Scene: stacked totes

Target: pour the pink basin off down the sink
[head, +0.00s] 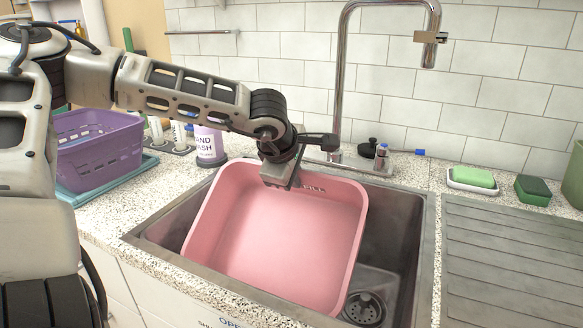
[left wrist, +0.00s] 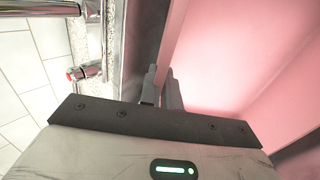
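The pink basin (head: 275,240) is in the steel sink (head: 398,235), over its left and middle part. It looks tilted, with its open side toward me and its far rim raised near the sink's back edge. I cannot make out any water in it. My left gripper (head: 283,182) is at the middle of the far rim. In the left wrist view the two fingers (left wrist: 160,88) are close together, on either side of the basin's pink wall (left wrist: 215,60), and look closed on it. The drain (head: 364,308) shows uncovered at the sink's lower right. My right gripper is not in view.
The tap (head: 341,80) arches up behind the sink. A purple basket (head: 98,150) and a hand wash bottle (head: 209,147) stand left. A green soap (head: 472,177) and a sponge (head: 533,188) lie right, behind the ribbed draining board (head: 510,260), which is clear.

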